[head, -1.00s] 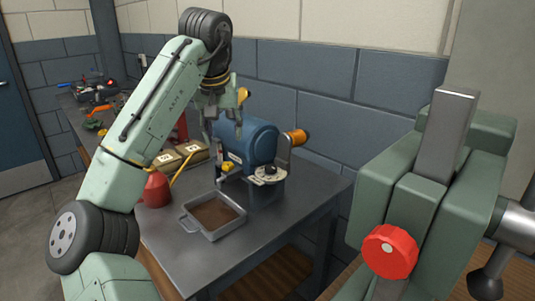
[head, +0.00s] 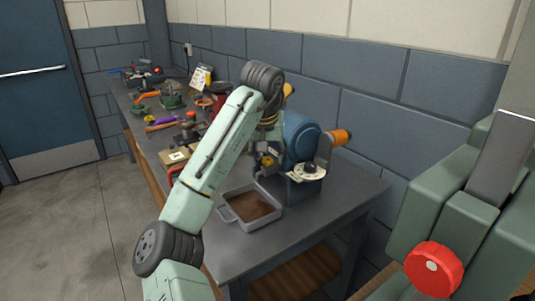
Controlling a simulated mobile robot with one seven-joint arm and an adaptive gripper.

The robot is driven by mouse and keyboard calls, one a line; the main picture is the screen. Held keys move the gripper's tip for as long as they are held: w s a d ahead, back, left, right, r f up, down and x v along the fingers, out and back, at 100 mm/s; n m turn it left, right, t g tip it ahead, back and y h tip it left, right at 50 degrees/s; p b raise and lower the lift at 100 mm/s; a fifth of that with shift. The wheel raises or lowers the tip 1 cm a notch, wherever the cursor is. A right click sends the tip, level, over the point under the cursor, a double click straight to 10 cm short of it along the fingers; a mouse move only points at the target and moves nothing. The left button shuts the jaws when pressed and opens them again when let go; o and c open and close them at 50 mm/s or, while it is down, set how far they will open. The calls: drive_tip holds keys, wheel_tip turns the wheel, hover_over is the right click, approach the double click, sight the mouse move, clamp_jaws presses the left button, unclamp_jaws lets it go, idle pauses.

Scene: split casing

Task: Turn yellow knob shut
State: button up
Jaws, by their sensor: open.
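The yellow knob (head: 267,161) sits low on the left front of a blue rounded casing (head: 301,138) that stands on the metal workbench. It looks small, and its turn position cannot be made out. My gripper (head: 264,144) is open and points down just above the knob, at the left side of the casing. Its fingers partly cover the casing's left edge. Whether they touch the knob cannot be told.
A grey tray with brown contents (head: 228,214) lies in front of the casing. An orange cylinder (head: 340,137) sticks out at its right. Tools and parts crowd the bench behind my arm. A green vise-like machine with a red knob (head: 434,268) fills the right foreground.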

drive_tip(key=shift+c, duration=0.2)
clamp_jaws()
idle(0.3)
drive_tip(key=shift+m, duration=0.3)
drive_tip(key=m, duration=0.2)
drive_tip(key=m+h, duration=0.1)
drive_tip(key=m, duration=0.1)
drive_tip(key=m+g+h, duration=0.1)
drive_tip(key=m, duration=0.1)
drive_tip(key=shift+w+a, duration=0.1)
drive_tip(key=shift+a, duration=0.15)
drive_tip(key=m+g, duration=0.1)
drive_tip(key=m, duration=0.1)
drive_tip(key=m+h, duration=0.1)
drive_tip(key=m, duration=0.2)
drive_tip(key=shift+w+a+r+m+g, duration=0.1)
drive_tip(key=shift+w+m+g, duration=0.05)
drive_tip(key=shift+m+g, duration=0.2)
drive_tip(key=shift+h, duration=0.4)
drive_tip(key=shift+o, duration=0.2)
unclamp_jaws()
